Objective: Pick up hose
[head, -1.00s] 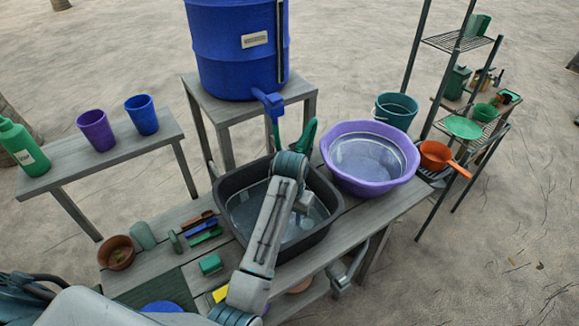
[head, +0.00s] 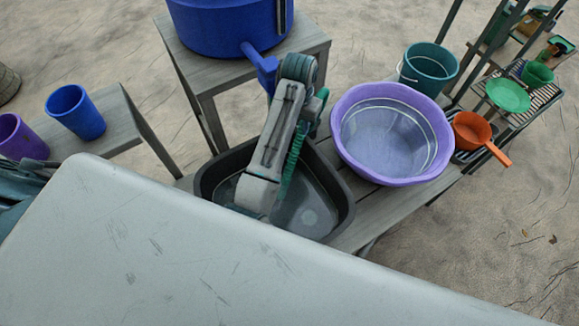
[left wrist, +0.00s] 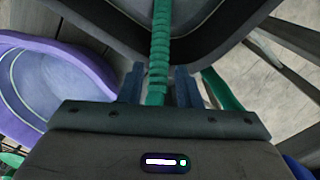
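In the left wrist view the hose (left wrist: 160,45) runs down the middle between the two fingers of my left gripper (left wrist: 160,88). The fingers stand on either side of it with narrow gaps, so the gripper looks open around it. In the head view my left arm covers part of the hose and hides the fingertips. My right gripper is not in view.
A purple basin (head: 392,128) stands on the bench right of the tub. The blue barrel (head: 228,25) is on a stand behind. A teal bucket (head: 428,68), an orange pan (head: 472,130) and a shelf are at right. Two cups, including a blue one (head: 75,112), are at left.

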